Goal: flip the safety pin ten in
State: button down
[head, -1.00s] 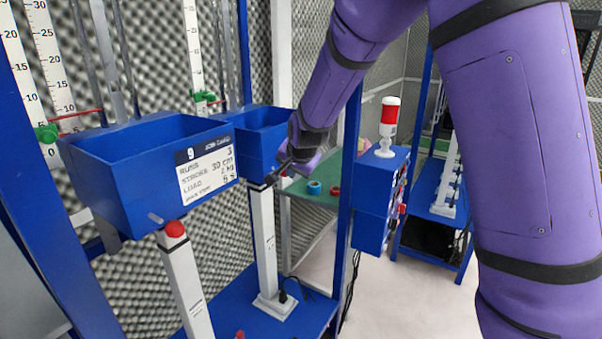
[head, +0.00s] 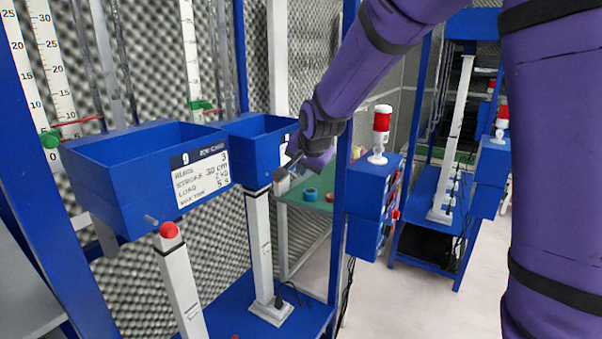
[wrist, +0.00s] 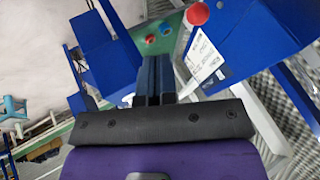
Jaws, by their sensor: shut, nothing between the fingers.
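The number nine bin (head: 125,190) is blue with a white card, and a short grey peg (head: 152,219) sticks out below its front left corner. A second blue bin (head: 247,152) stands just behind it on the right, its card partly covered by my wrist. My gripper (head: 284,178) is at this second bin's lower right front, fingers together and empty. I cannot make out safety pin ten; my gripper and wrist cover that corner.
A blue upright (head: 343,190) and a blue box with a red-topped lamp (head: 381,130) are close right of my gripper.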

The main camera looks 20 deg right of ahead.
jog(key=shift+v, duration=1.7)
jog(key=shift+d, duration=0.1)
jog(key=s+d+r+n+g+y, duration=0.1)
jog(key=s+d+r+n, duration=0.2)
jog(key=s, duration=0.6)
jog(key=s+d+r+n+g, duration=0.1)
jog(key=s+d+r, duration=0.3)
jog(key=s, duration=0.5)
jog(key=s+d+n+h, duration=0.1)
jog(key=s+n, duration=0.3)
jog(key=s, duration=1.1)
jog(key=shift+d+f+n, duration=0.2)
jog(key=shift+f+n, duration=0.1)
